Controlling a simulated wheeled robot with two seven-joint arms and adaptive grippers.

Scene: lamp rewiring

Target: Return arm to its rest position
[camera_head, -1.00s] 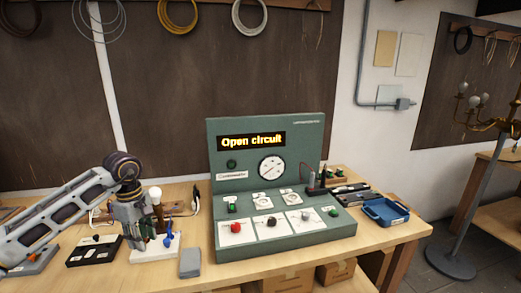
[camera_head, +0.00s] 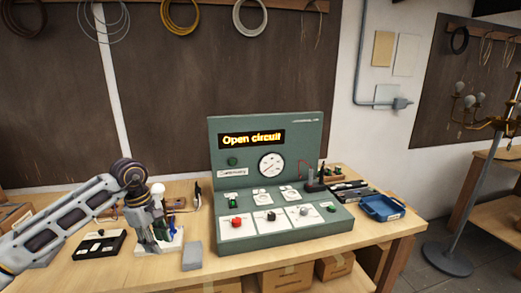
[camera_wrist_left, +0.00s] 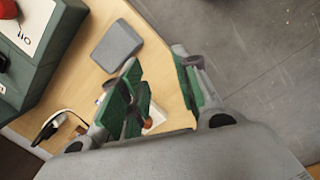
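My left arm comes in from the left in the camera_head view. Its gripper (camera_head: 160,246) points down over the left part of the bench, in front of a white base with a pale bulb (camera_head: 158,189) and a blue part. In the left wrist view the two green-padded fingers (camera_wrist_left: 160,65) stand apart, with bare bench between their tips and nothing visibly held. The gripper hides part of the white base. My right gripper is in neither view.
The green test console (camera_head: 265,180) stands right of the gripper and reads "Open circuit". A grey block (camera_head: 192,256) lies between them near the front edge. A black box (camera_head: 100,244) is at left. A blue tray (camera_head: 382,207) is at right.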

